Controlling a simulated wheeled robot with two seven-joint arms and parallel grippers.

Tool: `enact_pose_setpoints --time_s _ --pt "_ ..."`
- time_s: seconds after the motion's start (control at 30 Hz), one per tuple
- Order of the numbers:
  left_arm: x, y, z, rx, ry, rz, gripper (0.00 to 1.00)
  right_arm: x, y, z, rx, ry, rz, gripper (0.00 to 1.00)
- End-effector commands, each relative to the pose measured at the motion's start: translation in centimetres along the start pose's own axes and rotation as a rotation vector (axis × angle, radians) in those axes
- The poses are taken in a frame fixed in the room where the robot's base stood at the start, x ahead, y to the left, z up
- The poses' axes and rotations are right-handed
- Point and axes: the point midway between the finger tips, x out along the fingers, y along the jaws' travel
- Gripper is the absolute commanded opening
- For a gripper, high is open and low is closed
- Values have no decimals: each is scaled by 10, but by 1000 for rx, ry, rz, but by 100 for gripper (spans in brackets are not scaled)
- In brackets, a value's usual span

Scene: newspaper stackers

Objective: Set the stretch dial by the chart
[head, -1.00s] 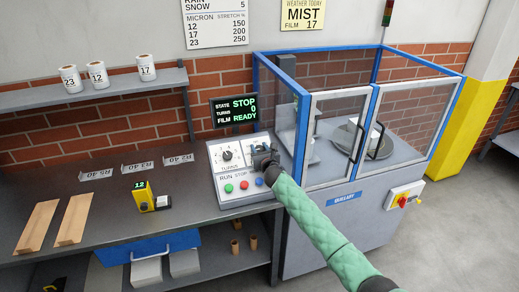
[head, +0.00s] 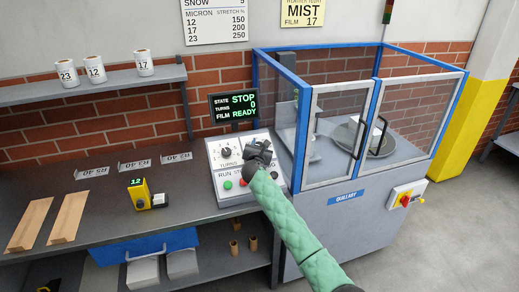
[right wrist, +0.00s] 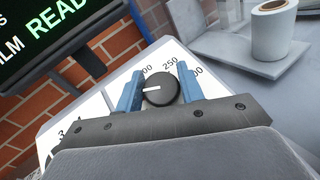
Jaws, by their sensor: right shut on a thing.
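The stretch dial (right wrist: 158,88) is a black round knob with a white pointer line that points left in the right wrist view. Printed numbers around it include 250 above, with others partly hidden by the fingers. My right gripper (right wrist: 160,90) has its blue fingers on either side of the knob and is shut on it. In the head view my right gripper (head: 259,153) covers the dial on the sloped control panel (head: 214,158). The chart (head: 215,20) pairs micron 12, 17, 23 with stretch 150, 200, 250. A note (head: 302,12) reads MIST, film 17. My left gripper is out of view.
The turns dial (head: 225,152) sits left of my gripper, with green (head: 227,184) and red (head: 244,183) buttons below. The screen (head: 234,106) reads STOP, 0, READY. A blue-framed glazed machine (head: 345,200) stands right. Film rolls (head: 95,70) line the shelf.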

Motion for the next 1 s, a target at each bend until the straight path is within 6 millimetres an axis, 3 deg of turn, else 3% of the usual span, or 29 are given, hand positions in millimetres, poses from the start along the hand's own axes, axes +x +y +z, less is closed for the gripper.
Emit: enact_pose_setpoints --time_s 0.4,1.0 --pt "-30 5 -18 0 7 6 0 0 -1 -1 119 1 -206 15" --pt "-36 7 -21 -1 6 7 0 0 -2 -1 145 1 -253 15"
